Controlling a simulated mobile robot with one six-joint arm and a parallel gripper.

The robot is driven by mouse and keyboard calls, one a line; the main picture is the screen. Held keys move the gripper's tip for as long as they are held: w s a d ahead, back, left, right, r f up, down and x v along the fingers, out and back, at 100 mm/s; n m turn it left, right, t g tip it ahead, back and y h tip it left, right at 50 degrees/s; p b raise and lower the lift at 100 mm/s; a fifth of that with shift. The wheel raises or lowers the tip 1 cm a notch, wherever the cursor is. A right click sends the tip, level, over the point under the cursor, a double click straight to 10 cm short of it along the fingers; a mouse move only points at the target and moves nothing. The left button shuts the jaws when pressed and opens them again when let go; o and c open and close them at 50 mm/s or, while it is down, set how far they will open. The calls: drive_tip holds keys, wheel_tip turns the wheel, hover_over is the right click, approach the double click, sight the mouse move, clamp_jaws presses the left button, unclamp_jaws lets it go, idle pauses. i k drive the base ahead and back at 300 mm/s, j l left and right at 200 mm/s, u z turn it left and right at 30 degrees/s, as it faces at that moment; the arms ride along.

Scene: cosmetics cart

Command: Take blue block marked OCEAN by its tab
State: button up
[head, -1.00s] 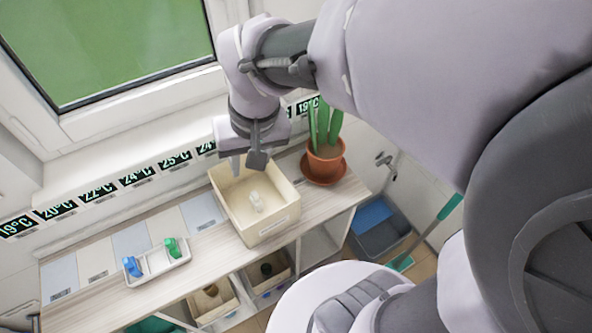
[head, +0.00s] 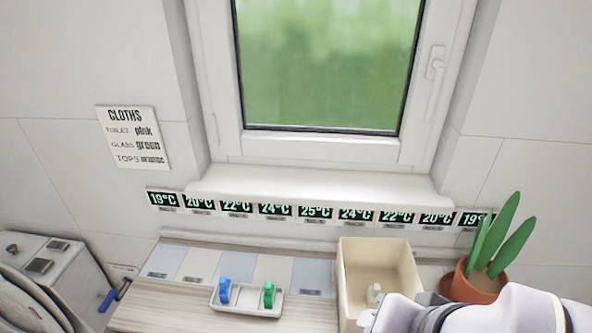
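The blue block (head: 224,291) stands upright at the left end of a small white tray (head: 247,310) on the wooden counter top. Its marking is too small to read, and I cannot make out its tab clearly. A green block (head: 269,295) stands at the right end of the same tray, apart from the blue one. Part of my arm shows at the lower right, but the fingers of my gripper do not show. Nothing touches the blue block.
A cream open box (head: 348,279) with a small white object (head: 375,294) inside stands right of the tray. A potted plant (head: 478,284) is farther right. The wall and window sill (head: 320,187) rise behind. The counter (head: 160,305) left of the tray is clear.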

sight(224, 294)
drive_tip(key=u, duration=1.3)
drive_tip(key=i+j+u, duration=0.1)
drive_tip(key=i+u, duration=0.3)
